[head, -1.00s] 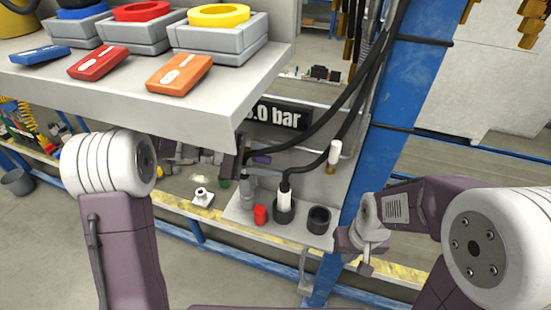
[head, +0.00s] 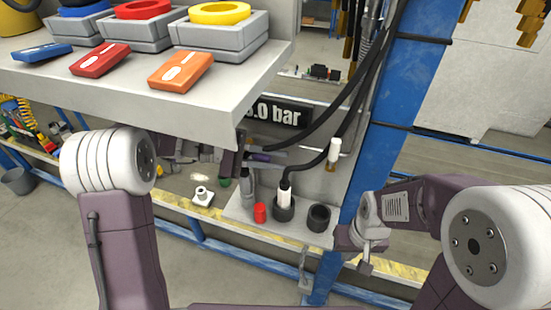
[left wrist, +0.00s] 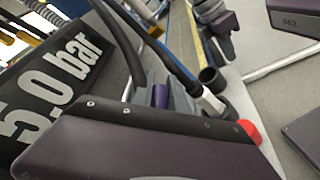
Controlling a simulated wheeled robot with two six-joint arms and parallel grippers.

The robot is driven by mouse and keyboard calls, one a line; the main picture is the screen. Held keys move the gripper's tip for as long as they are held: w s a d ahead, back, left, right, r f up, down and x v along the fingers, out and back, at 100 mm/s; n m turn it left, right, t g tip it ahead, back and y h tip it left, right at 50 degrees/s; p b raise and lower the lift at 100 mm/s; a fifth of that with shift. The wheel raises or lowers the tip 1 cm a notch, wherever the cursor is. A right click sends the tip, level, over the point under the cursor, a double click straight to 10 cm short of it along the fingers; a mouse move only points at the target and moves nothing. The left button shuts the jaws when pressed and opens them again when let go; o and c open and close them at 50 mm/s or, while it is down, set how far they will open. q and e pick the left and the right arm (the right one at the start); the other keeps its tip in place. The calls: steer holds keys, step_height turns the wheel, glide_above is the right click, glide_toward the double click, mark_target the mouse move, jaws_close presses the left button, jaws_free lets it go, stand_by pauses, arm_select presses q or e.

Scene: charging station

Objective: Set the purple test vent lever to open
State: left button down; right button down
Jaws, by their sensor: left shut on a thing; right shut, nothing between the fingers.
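The purple lever (head: 261,157) sits on the grey panel below the shelf, under the black "5.0 bar" sign (head: 280,112). My left gripper (head: 268,158) reaches under the shelf from the left, its grey fingers shut around the lever. In the left wrist view the purple lever (left wrist: 160,96) shows between the fingers, partly hidden by the gripper body. I cannot read the lever's open or closed marking. My right gripper (head: 366,266) is shut and empty, at the right in front of the blue post.
The shelf (head: 225,110) with coloured rings and tags overhangs my left gripper. A black hose (head: 318,160) runs into a holder (head: 284,208) on the ledge below, near a red cap (head: 260,212) and a black cup (head: 318,218). A blue post (head: 385,110) stands at the right.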

arm_select(q)
steer(key=shift+f, duration=0.2)
stand_by(0.6)
steer(key=r+n+h+b, duration=0.1)
steer(key=h+b, duration=0.1)
steer(key=shift+a+r+h, duration=0.1)
steer(key=shift+r+h, duration=0.3)
steer(key=shift+w+a+r+n+h+b, duration=0.15)
steer(key=shift+r+n+h+b, duration=0.45)
steer(key=shift+h, duration=0.4)
steer(key=shift+a+r+n+t+h, duration=0.3)
steer(key=shift+r+h, duration=0.5)
steer(key=shift+h, duration=0.1)
